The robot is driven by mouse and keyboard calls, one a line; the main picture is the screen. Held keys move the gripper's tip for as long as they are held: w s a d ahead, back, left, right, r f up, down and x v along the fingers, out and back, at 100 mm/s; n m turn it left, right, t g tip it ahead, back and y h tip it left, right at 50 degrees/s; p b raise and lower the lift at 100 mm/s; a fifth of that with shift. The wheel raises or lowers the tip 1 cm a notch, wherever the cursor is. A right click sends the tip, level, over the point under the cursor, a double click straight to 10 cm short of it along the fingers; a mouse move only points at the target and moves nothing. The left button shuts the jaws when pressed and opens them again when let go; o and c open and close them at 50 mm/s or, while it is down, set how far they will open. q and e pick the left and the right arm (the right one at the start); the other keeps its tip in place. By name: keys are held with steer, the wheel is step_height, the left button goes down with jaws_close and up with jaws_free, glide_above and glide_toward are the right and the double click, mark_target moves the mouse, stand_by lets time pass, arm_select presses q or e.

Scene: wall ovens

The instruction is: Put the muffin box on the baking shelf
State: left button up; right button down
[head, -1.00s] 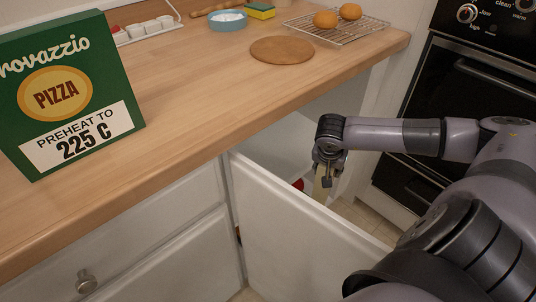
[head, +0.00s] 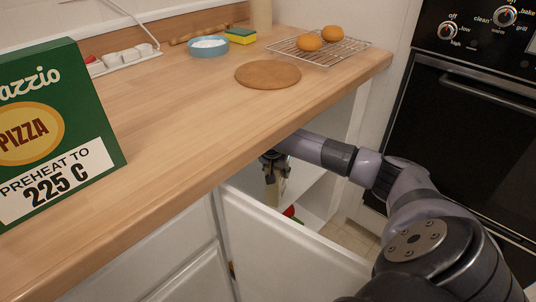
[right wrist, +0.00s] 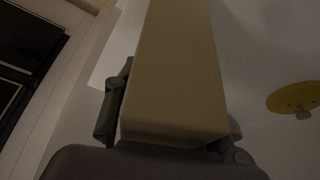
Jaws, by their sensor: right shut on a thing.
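My right gripper (head: 273,170) is shut on a tan box (right wrist: 177,75), which fills the middle of the right wrist view between its fingers. In the head view the right arm reaches in from the right and its gripper is inside the open lower cabinet, just under the counter edge. A narrow part of the tan box (head: 272,194) hangs below the fingers. No print shows on it, so I cannot confirm it is the muffin box. A pale shelf (head: 301,190) shows inside the cabinet, beyond the gripper. My left gripper is not in view.
The white cabinet door (head: 285,260) stands open in front. The wooden counter (head: 185,115) overhangs the gripper. A red and green thing (head: 290,213) lies low in the cabinet. A black oven (head: 465,130) is at right. A yellow disc (right wrist: 296,98) shows in the right wrist view.

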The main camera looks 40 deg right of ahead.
arm_select(q)
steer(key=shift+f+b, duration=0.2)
steer(key=shift+b, duration=0.2)
arm_select(e)
steer(key=w, duration=0.4)
steer(key=shift+a+f, duration=0.15)
steer(key=shift+f, duration=0.1)
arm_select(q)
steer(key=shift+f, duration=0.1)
arm_select(e)
steer(key=shift+w+f, duration=0.1)
steer(key=c, duration=1)
jaws_free()
steer(key=shift+c, duration=0.2)
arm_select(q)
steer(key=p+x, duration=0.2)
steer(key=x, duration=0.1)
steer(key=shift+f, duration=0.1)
arm_select(e)
steer(key=s+a+r, duration=0.1)
steer(key=s+a, duration=0.4)
steer(key=a, duration=0.6)
steer(key=shift+s+r, duration=0.15)
steer(key=shift+s, duration=0.25)
